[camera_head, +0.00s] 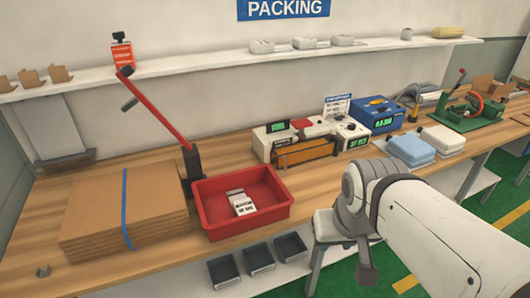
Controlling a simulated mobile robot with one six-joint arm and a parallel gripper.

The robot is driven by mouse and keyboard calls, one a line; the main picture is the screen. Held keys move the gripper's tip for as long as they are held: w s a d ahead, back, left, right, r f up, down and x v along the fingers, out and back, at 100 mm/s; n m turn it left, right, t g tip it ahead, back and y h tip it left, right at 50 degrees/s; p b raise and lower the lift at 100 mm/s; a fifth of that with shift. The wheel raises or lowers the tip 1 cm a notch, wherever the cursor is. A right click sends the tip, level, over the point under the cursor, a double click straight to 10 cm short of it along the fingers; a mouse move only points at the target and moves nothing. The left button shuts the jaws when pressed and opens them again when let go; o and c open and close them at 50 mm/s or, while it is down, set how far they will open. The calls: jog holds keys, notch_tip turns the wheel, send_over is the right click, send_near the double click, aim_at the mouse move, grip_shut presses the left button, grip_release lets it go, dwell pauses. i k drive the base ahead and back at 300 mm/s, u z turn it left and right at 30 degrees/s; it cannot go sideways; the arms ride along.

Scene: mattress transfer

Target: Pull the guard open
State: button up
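A cream bench machine (262,146) with a small green display stands at the middle of the workbench. A long amber-brown panel (307,153) lies across its front and looks like the guard; it appears lowered, though its hinge and handle are too small to make out. My white arm reaches in from the lower right, and its wrist is in front of the bench's front edge, to the right of and nearer than the machine. A dark grey piece at the arm's end (367,274) hangs low, apart from the panel. The fingers cannot be made out.
A red tray (281,221) holding white packets stands just left of my arm. Flat cardboard (90,220) and a red-levered tool (155,108) are further left. A blue device (378,112) and wrapped packs (410,148) are to the right. Dark bins (255,263) sit below.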

aim_at(312, 154)
jog(key=i, duration=1)
jog(key=u, duration=0.05)
